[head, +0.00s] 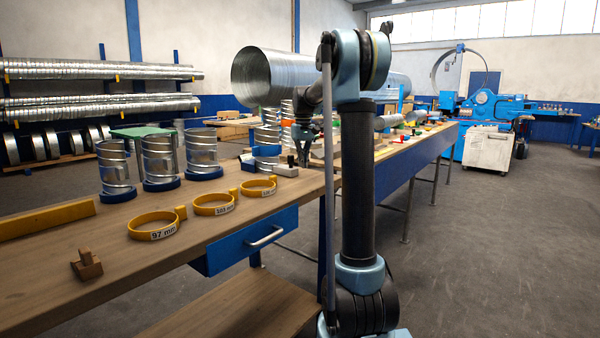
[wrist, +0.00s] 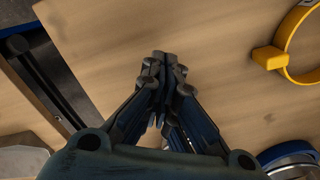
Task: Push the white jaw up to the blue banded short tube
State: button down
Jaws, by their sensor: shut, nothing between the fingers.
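The white jaw (head: 285,170) is a low pale block with a dark knob, near the far right end of the wooden bench in the head view. The blue banded short tube (head: 266,151) stands upright just behind it, a silvery tube with a blue band. I cannot tell whether the two touch. My gripper (head: 304,163) points down, just right of the jaw and tube in the head view. In the wrist view its fingers (wrist: 163,62) are together and empty above bare wood. A pale shape in that view's lower left corner may be the jaw.
Three silvery tubes in blue bases (head: 161,163) stand to the left. Yellow labelled rings (head: 214,205) lie along the bench front; one ring (wrist: 283,48) shows in the wrist view. A small wooden block (head: 87,264) lies nearer. The bench's right edge is close to my arm.

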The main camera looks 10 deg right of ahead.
notch_tip(320, 180, up, 9)
dwell(1.1)
jog(key=shift+s, duration=0.1)
jog(key=s+d+f, duration=0.1)
jog(key=s+f, duration=0.2)
jog(key=s, duration=0.6)
jog(key=s+d+f+m+t, duration=0.1)
jog(key=s+f, duration=0.3)
jog(key=s, duration=0.4)
jog(key=s+d+f, duration=0.1)
jog(key=s+f, duration=0.2)
jog(key=s, duration=0.6)
jog(key=s+f+m+t, duration=0.1)
jog(key=s+f, duration=1.7)
jog(key=f, duration=0.2)
jog(key=shift+s+d+f+m, duration=0.2)
jog(key=shift+s+d+m, duration=0.1)
jog(key=shift+d+m, duration=0.15)
